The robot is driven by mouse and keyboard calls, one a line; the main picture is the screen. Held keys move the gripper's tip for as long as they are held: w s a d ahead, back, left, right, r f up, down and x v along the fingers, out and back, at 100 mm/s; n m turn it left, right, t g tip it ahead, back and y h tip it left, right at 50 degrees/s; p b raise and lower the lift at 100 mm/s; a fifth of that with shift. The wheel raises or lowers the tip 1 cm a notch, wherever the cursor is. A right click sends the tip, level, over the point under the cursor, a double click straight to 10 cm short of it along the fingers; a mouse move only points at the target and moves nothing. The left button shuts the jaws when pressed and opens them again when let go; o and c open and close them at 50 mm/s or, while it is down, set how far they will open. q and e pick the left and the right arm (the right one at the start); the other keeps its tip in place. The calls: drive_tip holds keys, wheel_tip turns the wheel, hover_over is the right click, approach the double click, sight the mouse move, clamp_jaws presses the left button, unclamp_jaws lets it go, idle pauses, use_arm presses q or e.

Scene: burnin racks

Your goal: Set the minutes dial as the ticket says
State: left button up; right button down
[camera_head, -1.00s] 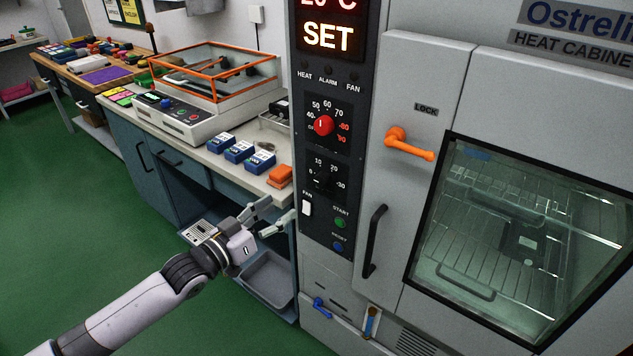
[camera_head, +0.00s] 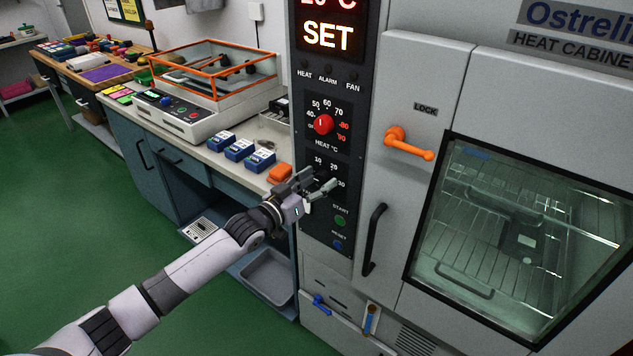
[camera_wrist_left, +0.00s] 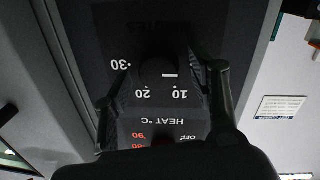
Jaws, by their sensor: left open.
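The minutes dial (camera_wrist_left: 158,75) is a black knob on the black panel (camera_wrist_left: 105,30), seen upside down in the left wrist view. Its white mark is on the picture's right side, beyond the 10 and away from the 20 and 30. My left gripper (camera_head: 322,181) is open in front of the dial in the head view and covers most of it. In the left wrist view its fingers (camera_wrist_left: 163,88) stand on either side of the knob; I cannot tell whether they touch it. No readable ticket is identifiable. My right gripper is not in view.
Above is the red heat dial (camera_head: 323,124); below are the green start button (camera_head: 340,221) and blue reset button (camera_head: 337,244). The orange lock handle (camera_head: 408,143) and black door handle (camera_head: 374,240) are to the right. Blue blocks (camera_head: 239,149) and an orange block (camera_head: 279,173) sit on the counter.

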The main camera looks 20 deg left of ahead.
use_arm(q)
drive_tip(key=shift+c, duration=0.3)
drive_tip(key=c, duration=1.1)
